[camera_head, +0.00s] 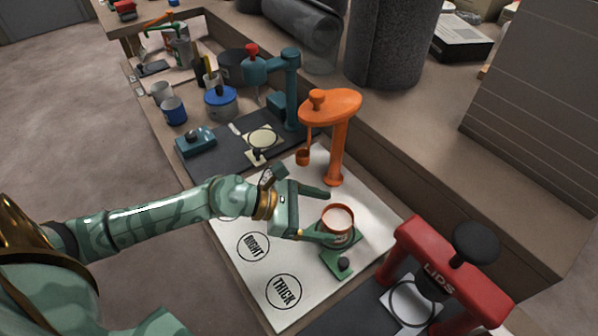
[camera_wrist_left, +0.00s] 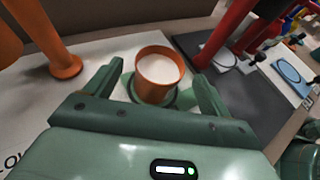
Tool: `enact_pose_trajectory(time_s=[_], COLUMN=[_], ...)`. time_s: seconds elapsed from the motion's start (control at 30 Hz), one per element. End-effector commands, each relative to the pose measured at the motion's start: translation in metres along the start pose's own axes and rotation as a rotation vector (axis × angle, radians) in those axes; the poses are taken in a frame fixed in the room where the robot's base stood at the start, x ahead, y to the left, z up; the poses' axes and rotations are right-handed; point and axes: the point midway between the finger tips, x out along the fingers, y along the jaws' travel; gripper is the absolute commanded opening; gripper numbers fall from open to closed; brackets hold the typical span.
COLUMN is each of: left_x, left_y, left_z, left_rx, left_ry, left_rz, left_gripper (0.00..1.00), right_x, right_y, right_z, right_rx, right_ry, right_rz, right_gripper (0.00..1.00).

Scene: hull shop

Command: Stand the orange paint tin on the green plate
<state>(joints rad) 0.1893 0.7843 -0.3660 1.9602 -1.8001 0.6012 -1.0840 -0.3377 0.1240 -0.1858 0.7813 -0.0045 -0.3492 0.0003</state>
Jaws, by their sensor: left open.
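The orange paint tin (camera_head: 338,222) is open-topped with pale paint inside. It stands upright on the green plate (camera_head: 338,262), which has a dark knob at its near corner. In the left wrist view the tin (camera_wrist_left: 157,78) shows between my fingers, with the green plate (camera_wrist_left: 183,99) under it. My left gripper (camera_head: 327,215) is open, with one finger on each side of the tin; I cannot tell whether either finger touches it. The lower part of the tin is partly hidden by the near finger. My right gripper is not in view.
An orange stand (camera_head: 338,150) with a hanging cup rises just behind the tin. A red press marked LIDS (camera_head: 440,270) stands at the right. The white board (camera_head: 235,262) has clear room around circles marked RIGHT and THICK. A teal press (camera_head: 288,95) stands farther back.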

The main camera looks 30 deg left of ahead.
Motion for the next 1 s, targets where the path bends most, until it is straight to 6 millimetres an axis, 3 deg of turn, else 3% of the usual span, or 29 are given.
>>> enact_pose_trajectory(time_s=[0.1,0.3,1.0], left_x=[-0.028,-0.054,-0.058], left_y=[-0.001,-0.001,0.000], left_z=[0.001,0.000,0.000], left_rx=[0.000,-0.001,0.000], left_ry=[0.003,0.001,-0.001], left_rz=[0.000,-0.001,0.000], left_gripper=[0.82,0.82,0.82], right_x=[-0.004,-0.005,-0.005], right_y=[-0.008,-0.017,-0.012], right_z=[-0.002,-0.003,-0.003], right_rx=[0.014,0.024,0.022], right_ry=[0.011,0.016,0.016], right_rz=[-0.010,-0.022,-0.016], right_gripper=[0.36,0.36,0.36])
